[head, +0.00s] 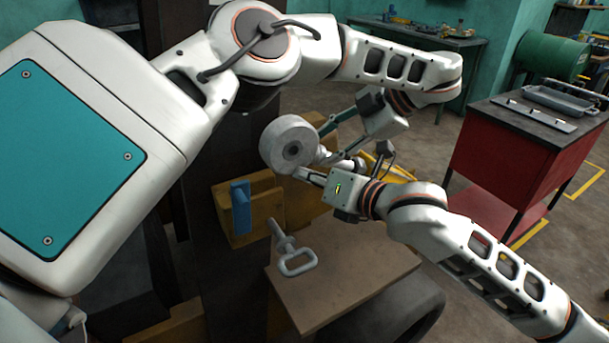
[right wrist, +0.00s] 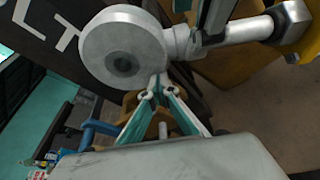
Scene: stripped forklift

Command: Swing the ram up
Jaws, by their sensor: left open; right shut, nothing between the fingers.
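The ram is a grey metal cylinder with a thick round eye (head: 290,146) at its left end. In the right wrist view the eye (right wrist: 124,47) joins a rod that runs right to a large nut (right wrist: 291,19) by a yellow part. My left gripper (head: 326,142) is open, its teal fingers reaching from the right to the ram just behind the eye. Whether they straddle or touch it is unclear. My right gripper (head: 303,171) is shut and empty. Its tips (right wrist: 158,92) meet just below the eye, close to its underside; contact cannot be told.
A grey pin with a loop handle (head: 297,262) lies on a brown board (head: 350,275) below. A blue block (head: 241,207) sits against a yellow bracket (head: 262,200). A red cabinet (head: 510,160) stands right. Open floor lies between it and the arms.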

